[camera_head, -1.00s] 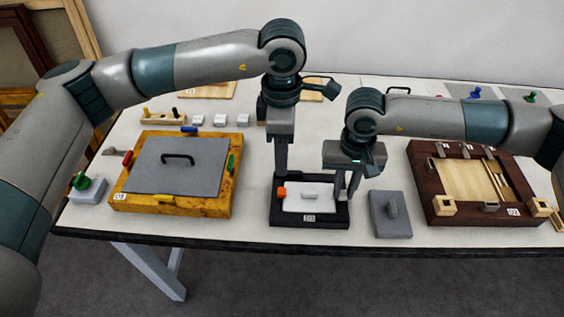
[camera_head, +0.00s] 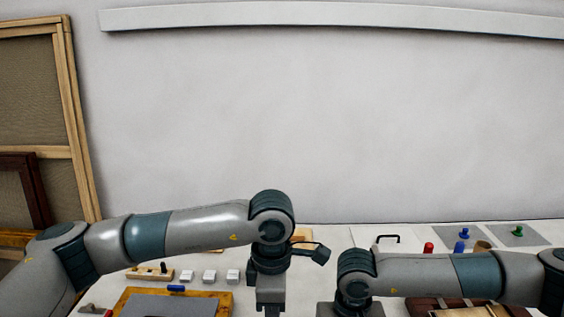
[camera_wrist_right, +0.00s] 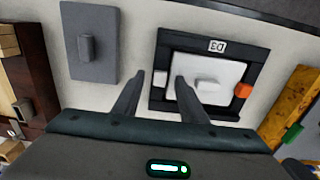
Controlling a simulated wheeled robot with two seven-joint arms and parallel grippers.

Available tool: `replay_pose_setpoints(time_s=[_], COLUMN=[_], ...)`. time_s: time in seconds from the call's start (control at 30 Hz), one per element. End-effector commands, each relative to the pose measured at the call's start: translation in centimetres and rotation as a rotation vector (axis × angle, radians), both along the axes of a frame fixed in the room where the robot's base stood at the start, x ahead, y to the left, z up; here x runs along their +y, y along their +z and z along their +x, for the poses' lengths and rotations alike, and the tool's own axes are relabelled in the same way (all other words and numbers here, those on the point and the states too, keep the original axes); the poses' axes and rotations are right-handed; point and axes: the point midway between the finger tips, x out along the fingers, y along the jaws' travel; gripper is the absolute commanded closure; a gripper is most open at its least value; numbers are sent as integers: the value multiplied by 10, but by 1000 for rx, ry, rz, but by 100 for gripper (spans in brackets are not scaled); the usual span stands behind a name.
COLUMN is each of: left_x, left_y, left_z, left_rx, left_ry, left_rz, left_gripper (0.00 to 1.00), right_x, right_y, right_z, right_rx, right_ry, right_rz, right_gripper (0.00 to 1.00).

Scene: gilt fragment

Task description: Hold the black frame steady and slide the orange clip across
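The black frame (camera_wrist_right: 185,40), labelled D3, lies on the table in the right wrist view, with a white panel (camera_wrist_right: 228,72) and a pale block inside it. The orange clip (camera_wrist_right: 243,90) is on the frame's right side in that view. A white clip (camera_wrist_right: 160,78) is on the opposite side. My right gripper (camera_wrist_right: 160,76) is open, its fingertips apart on either side of the white clip with gaps showing. My left gripper's upper part shows at the head view's bottom edge; its fingers are cut off. The frame and orange clip are outside the head view.
A grey plate with a handle (camera_wrist_right: 88,45) lies beside the frame. A dark wooden frame (camera_wrist_right: 30,70) and a yellow frame (camera_wrist_right: 292,105) flank it. White blocks (camera_head: 208,276) and coloured knobs (camera_head: 461,246) stand farther back.

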Motion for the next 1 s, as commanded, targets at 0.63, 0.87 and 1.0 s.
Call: replay_pose_setpoints(time_s=[0.63, 0.87, 1.0], left_x=[0, 0, 0], left_y=[0, 0, 0], left_z=[0, 0, 0], left_rx=[0, 0, 0], left_ry=[0, 0, 0], left_rz=[0, 0, 0], left_gripper=[62, 62, 62], right_x=[0, 0, 0], right_y=[94, 114, 117], right_z=[1, 0, 0], right_rx=[-2, -1, 0], right_ry=[0, 0, 0], right_rz=[1, 1, 0], right_gripper=[62, 62, 62])
